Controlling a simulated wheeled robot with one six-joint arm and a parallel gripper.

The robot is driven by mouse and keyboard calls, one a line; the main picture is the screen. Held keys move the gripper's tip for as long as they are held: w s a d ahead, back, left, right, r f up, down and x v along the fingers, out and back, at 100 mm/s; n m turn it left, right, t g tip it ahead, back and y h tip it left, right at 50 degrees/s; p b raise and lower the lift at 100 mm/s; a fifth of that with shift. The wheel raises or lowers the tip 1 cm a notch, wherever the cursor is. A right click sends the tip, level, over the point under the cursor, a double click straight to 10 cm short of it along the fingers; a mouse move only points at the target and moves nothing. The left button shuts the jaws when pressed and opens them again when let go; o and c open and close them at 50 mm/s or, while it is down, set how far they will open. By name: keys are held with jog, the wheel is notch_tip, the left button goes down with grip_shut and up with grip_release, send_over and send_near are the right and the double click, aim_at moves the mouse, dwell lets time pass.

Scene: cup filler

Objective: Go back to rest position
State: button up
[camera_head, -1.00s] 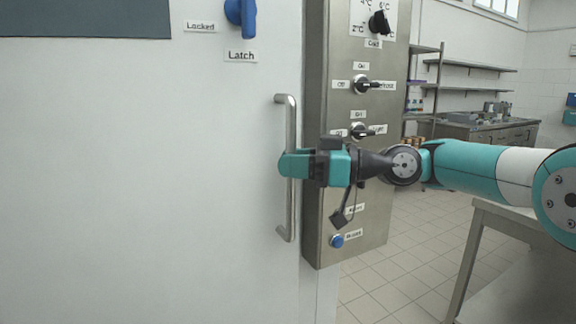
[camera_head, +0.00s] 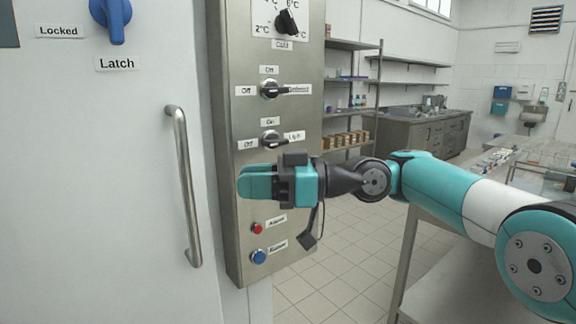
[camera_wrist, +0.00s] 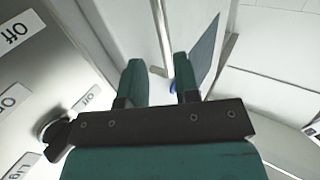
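My gripper (camera_head: 243,184) is in front of the steel control panel in the head view, with its teal fingers pointing left. In the wrist view my gripper (camera_wrist: 160,78) shows two fingers apart with nothing between them. The door's metal handle (camera_head: 184,185) stands to the left of my fingertips, clear of them. In the wrist view the handle (camera_wrist: 161,30) shows beyond the gap between the fingers.
The control panel (camera_head: 226,110) has knobs and a red button (camera_head: 257,228) and blue button (camera_head: 258,257). The white door (camera_head: 80,190) bears a blue latch (camera_head: 115,20). A steel table (camera_head: 385,262) stands right, under my arm. Tiled floor (camera_head: 330,270) shows between.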

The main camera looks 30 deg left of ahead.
jog(key=shift+d, duration=0.1)
dwell(0.4)
jog(key=shift+w, duration=0.1)
jog(key=w+d+r+m+t+h+p, duration=0.1)
jog(key=d+r+m+t+h, duration=0.1)
jog(key=d+m+t, duration=0.5)
jog(key=w+d+r+m+t+h+p, duration=0.2)
jog(key=d+m+h, duration=0.1)
jog(key=d, duration=0.9)
jog(key=s+d+f+m+h, duration=0.3)
jog(key=s+d+f, duration=0.2)
jog(key=s+d, duration=0.4)
jog(key=s+d+f+m+h+p, duration=0.1)
jog(key=s+d+f+m+h, duration=0.2)
jog(key=s+d, duration=0.6)
jog(key=d+f+m, duration=0.1)
jog(key=d, duration=0.3)
jog(key=shift+d+f, duration=0.35)
